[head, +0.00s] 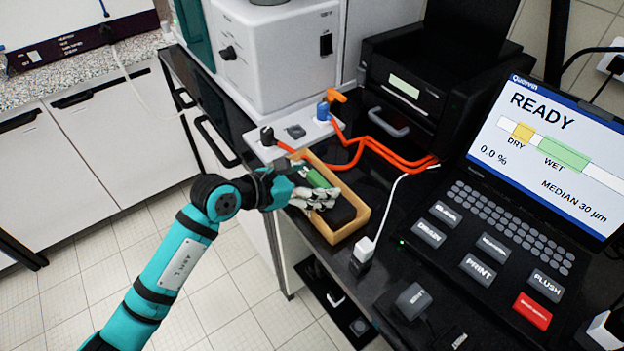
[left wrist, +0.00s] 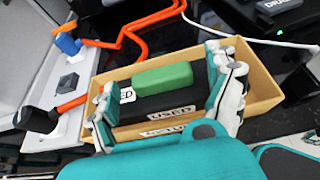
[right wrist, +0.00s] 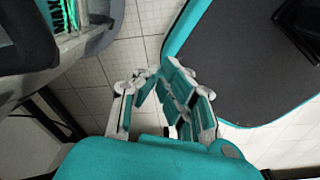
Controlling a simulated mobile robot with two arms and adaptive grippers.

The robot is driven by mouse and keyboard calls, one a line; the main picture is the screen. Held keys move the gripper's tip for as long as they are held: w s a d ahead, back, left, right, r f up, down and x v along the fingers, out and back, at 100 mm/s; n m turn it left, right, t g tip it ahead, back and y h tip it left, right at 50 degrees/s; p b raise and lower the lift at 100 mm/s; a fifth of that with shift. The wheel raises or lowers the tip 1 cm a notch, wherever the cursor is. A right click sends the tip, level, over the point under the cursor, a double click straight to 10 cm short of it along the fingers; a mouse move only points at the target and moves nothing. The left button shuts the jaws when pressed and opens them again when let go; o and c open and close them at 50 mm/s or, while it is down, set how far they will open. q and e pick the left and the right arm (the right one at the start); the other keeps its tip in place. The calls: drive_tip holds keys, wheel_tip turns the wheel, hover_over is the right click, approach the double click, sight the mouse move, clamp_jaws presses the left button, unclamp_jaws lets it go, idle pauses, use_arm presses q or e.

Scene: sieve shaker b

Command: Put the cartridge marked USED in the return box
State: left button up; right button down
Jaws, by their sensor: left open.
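A light wooden box (head: 352,228) stands on the black bench top and also shows in the left wrist view (left wrist: 262,82). In it lie black pieces (left wrist: 150,105) with white labels reading USED (left wrist: 172,113); one label is partly hidden. A green block (left wrist: 162,80) lies on or against the black; I cannot tell whether it is a separate piece. My left gripper (head: 318,198) is open over the box, its fingers (left wrist: 165,88) apart on either side of the black pieces. My right gripper (right wrist: 158,74) is away over the floor, fingertips nearly together, with nothing visible between them.
Orange tubes (head: 375,145) run behind the box from a white panel (head: 290,135) with a blue knob. A white plug (head: 363,250) stands close to the box's right. A READY screen and keypad (head: 500,230) are at the right. A lower shelf (head: 335,300) shows beneath the bench edge.

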use_arm(q)
drive_tip(key=shift+r, duration=0.2)
drive_tip(key=b+v, duration=0.2)
drive_tip(key=v, duration=1)
